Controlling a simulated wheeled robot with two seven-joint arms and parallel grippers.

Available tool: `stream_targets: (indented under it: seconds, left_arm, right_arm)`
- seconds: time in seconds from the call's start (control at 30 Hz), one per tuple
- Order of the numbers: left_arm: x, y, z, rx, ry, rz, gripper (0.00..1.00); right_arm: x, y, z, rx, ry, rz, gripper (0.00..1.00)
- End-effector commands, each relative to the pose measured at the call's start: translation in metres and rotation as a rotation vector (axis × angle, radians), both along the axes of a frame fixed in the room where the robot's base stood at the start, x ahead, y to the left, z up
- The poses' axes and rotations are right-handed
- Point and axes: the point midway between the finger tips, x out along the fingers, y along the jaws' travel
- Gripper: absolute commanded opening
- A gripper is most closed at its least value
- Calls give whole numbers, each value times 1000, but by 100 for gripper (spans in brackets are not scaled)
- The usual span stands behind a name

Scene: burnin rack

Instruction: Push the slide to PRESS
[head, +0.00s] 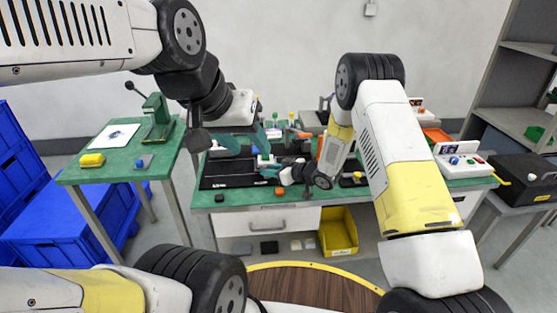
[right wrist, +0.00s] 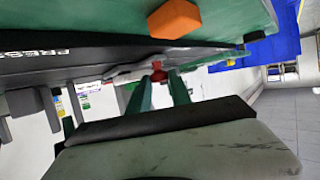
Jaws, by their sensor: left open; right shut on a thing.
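The black slide track (head: 216,181) lies on the green bench in the head view. It also shows in the right wrist view, tilted by the camera, with white PRESS lettering (right wrist: 35,52) on its edge. My right gripper (head: 268,172) is low at the right part of the track. In the right wrist view its two green fingers (right wrist: 160,78) are shut on a small red piece (right wrist: 158,67), apparently the slide's handle; the slide's body is mostly hidden. My left gripper (head: 244,141) is open and empty, above the back of the track.
An orange block (head: 279,191) lies at the bench's front edge, close to my right gripper; it also shows in the right wrist view (right wrist: 174,18). A yellow bin (head: 338,232) is below the bench.

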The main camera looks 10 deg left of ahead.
Motion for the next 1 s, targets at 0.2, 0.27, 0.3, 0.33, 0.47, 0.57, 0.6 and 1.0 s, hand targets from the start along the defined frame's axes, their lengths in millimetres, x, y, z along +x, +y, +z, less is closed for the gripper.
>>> stream_targets:
  seconds: [0.2,0.27,0.3,0.33,0.47,0.57,0.6,1.0]
  left_arm:
    - [0,0,0,0,0,0,47]
    - [0,0,0,0,0,0,47]
    - [0,0,0,0,0,0,47]
    - [0,0,0,0,0,0,47]
    - [0,0,0,0,0,0,47]
    - [0,0,0,0,0,0,47]
    - [0,0,0,0,0,0,47]
    - [0,0,0,0,0,0,47]
  right_arm:
    - [0,0,0,0,0,0,0]
    - [0,0,0,0,0,0,0]
    - [0,0,0,0,0,0,0]
    - [0,0,0,0,0,0,0]
    - [0,0,0,0,0,0,0]
    - [0,0,0,0,0,0,0]
    - [0,-1,0,0,0,0,0]
    - [27,-88,0,0,-1,-7,0]
